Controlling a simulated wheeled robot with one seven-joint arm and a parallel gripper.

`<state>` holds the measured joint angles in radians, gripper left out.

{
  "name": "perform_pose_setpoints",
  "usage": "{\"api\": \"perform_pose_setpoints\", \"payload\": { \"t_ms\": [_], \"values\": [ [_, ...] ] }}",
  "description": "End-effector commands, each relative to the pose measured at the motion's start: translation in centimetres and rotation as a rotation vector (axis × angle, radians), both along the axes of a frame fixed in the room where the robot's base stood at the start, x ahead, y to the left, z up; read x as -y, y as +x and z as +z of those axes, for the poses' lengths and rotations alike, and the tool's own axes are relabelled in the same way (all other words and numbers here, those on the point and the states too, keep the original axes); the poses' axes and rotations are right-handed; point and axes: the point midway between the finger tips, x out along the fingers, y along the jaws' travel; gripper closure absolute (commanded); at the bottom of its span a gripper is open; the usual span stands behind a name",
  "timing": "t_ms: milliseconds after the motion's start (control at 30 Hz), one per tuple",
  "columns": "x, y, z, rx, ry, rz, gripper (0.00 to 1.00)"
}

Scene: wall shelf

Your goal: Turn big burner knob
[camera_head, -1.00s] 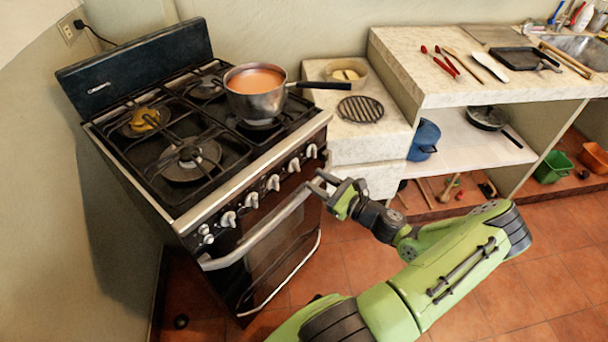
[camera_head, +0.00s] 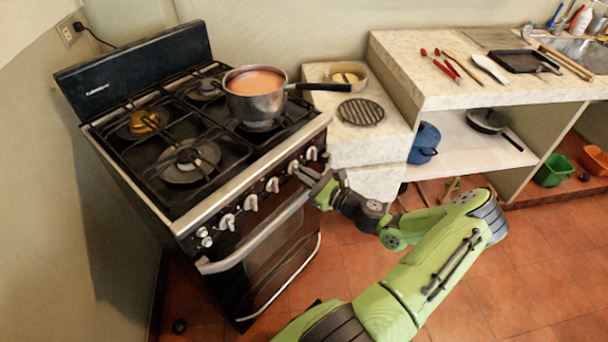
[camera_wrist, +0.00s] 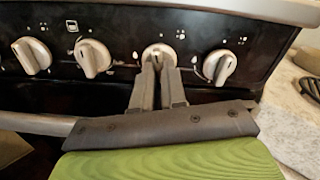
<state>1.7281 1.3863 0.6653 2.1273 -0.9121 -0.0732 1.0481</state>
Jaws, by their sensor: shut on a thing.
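The stove's front panel (camera_head: 262,192) carries a row of pale knobs. My gripper (camera_head: 300,172) is at the panel, at the second knob from the right. In the wrist view, my gripper's two fingers (camera_wrist: 159,67) are shut on this knob (camera_wrist: 157,50), one finger on each side, with the knob's top showing between the tips. The rightmost knob (camera_wrist: 219,66) is free beside it. Two more knobs, one nearer (camera_wrist: 92,58) and one farther left (camera_wrist: 31,56), are also free. In the head view my fingers partly hide the held knob.
A pot of orange liquid (camera_head: 256,106) stands on the stove with its handle pointing right. The oven door handle (camera_head: 250,240) runs just below the knobs. A counter with a round rack (camera_head: 361,112) is to the right. Open tiled floor lies in front.

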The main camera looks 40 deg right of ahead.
Motion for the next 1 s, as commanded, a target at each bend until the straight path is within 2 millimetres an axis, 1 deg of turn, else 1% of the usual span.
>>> {"api": "perform_pose_setpoints", "payload": {
  "t_ms": [167, 367, 567, 1000],
  "values": [
    [-0.01, 0.00, 0.00, 0.002, -0.017, 0.001, 1.00],
    [0.00, 0.01, 0.01, 0.009, -0.095, 0.002, 1.00],
    [0.08, 0.02, 0.04, 0.026, -0.245, 0.002, 1.00],
    [0.23, 0.02, 0.04, 0.072, -0.659, 0.002, 1.00]
  ]
}}
